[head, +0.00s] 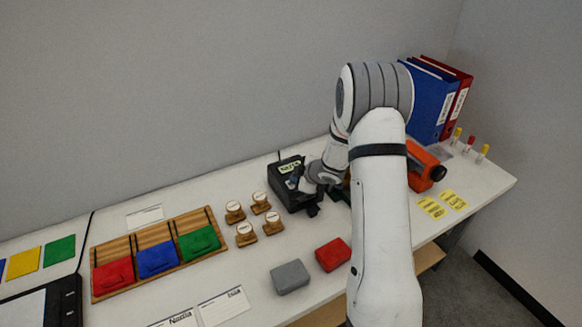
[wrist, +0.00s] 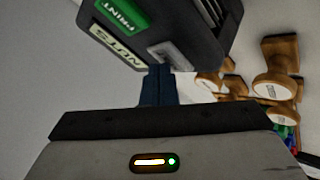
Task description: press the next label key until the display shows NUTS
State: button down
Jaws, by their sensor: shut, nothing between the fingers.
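The label printer (head: 287,196) is a black box on the table at the back, left of my arm. Its pale display (head: 291,167) shows small dark text in the head view. In the wrist view the display (wrist: 117,46) reads NUTS, turned around. A green PRINT key (wrist: 118,15) sits beside it, and a grey key (wrist: 174,54) with unreadable marking is near my fingertips. My gripper (wrist: 158,70) is shut and empty, its dark blue fingers pointing at the printer's face just beside the grey key. I cannot tell whether they touch it.
Several wooden stamps (head: 246,234) stand left of the printer. A wooden tray (head: 136,284) holds red, blue and green pieces. Grey (head: 290,277) and red (head: 333,254) blocks lie in front. An orange device (head: 424,166) and binders (head: 437,100) are behind my arm.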

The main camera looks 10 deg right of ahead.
jog(key=shift+r+p, duration=0.5)
notch_tip(320, 180, up, 6)
jog(key=p, duration=0.5)
jog(key=shift+p, duration=0.35)
dwell(0.4)
jog(key=s+d+r+m+h+b, duration=0.25)
jog(key=s+r+m, duration=0.25)
jog(key=s+r, duration=0.25)
jog(key=s+d+r+m+h+b, duration=0.1)
jog(key=s+d+r+m+h, duration=0.25)
jog(key=s+r, duration=0.4)
jog(key=s+a+r+m+g+b, duration=0.1)
jog(key=s+a+m+g, duration=0.1)
jog(key=s, duration=0.9)
jog(key=s+a+r+m+g+y+b, duration=0.1)
jog(key=s+a+m, duration=0.3)
jog(key=s, duration=0.7)
jog(key=shift+s+a+g+b, duration=0.2)
jog(key=shift+s+g+b, duration=0.15)
jog(key=shift+g+b, duration=0.35)
